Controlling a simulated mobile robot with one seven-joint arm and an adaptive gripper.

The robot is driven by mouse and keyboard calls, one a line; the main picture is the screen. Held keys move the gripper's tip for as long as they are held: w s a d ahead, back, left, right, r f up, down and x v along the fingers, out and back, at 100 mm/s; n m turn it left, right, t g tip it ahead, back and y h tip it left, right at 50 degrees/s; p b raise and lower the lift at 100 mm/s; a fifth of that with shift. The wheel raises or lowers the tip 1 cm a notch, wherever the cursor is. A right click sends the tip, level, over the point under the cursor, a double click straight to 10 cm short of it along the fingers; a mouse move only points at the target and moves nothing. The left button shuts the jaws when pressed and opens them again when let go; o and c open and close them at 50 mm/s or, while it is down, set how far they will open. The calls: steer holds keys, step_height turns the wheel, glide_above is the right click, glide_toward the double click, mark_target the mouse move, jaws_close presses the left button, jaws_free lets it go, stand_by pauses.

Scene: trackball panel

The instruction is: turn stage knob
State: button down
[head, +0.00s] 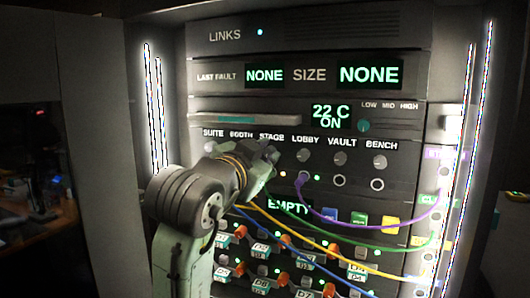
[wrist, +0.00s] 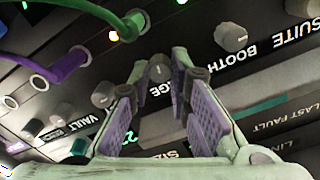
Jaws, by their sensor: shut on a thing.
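The stage knob (wrist: 157,72) is a small grey knob in the wrist view, between my two fingertips beside the partly covered STAGE label. My gripper (wrist: 160,68) is shut on it, with one finger on each side. In the head view my gripper (head: 264,160) reaches the panel just below the STAGE label (head: 272,137) and hides the knob. The knob's pointer angle cannot be told.
The lobby knob (head: 303,156), vault knob (head: 341,157) and bench knob (head: 379,161) stand to the right. A purple cable (head: 375,220), green cable (head: 330,240) and other cables hang close below my gripper. The booth knob (wrist: 230,37) is nearby.

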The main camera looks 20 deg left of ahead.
steer(key=shift+n, duration=1.1)
steer(key=shift+p, duration=0.3)
steer(key=c, duration=1.8)
jaws_free()
steer(key=s, duration=1.2)
steer(key=shift+a, duration=0.2)
